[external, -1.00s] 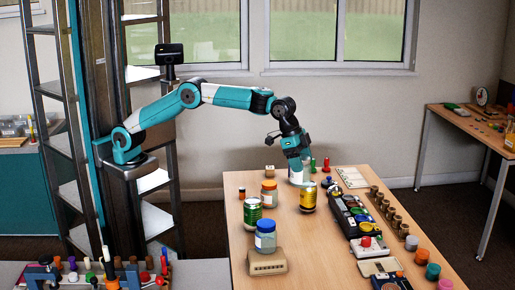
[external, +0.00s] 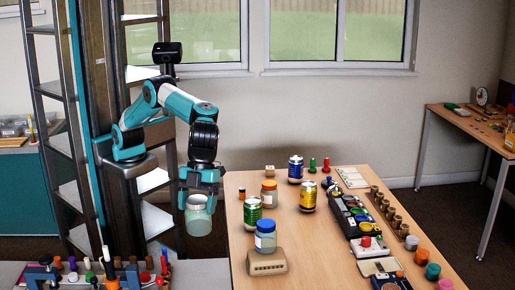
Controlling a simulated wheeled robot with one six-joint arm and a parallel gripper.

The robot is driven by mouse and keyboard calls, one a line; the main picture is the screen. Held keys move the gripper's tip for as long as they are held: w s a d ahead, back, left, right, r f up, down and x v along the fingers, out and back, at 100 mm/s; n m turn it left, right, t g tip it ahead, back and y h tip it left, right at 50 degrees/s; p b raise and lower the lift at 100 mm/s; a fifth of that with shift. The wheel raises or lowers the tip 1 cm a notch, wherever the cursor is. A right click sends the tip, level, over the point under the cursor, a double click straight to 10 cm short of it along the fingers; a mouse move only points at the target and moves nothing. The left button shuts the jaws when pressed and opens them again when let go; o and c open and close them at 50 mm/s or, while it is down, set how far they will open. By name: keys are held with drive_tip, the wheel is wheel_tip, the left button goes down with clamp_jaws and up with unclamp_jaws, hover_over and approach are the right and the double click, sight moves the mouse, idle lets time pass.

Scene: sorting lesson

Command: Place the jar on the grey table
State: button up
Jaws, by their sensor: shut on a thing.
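My gripper (external: 199,190) points down and is shut on a pale, see-through greenish jar (external: 198,219). The jar hangs upright in the gap left of the wooden table, apart from any surface as far as I can tell. The fingers cover its top, so its lid is hidden. The grey table (external: 205,274) is at the bottom left, nearer the camera and lower in the picture than the jar.
Several coloured pegs and tools (external: 100,272) stand on the grey table's left; its right part looks bare. The wooden table (external: 330,250) holds an orange-lidded jar (external: 269,196), a blue-lidded jar (external: 265,242), cans and trays. A shelf rack (external: 75,155) stands behind my arm.

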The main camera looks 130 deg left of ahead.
wheel_tip(320, 180, down, 20)
drive_tip(key=shift+b, duration=0.3)
drive_tip(key=shift+f, duration=0.15)
drive_tip(key=o, duration=1)
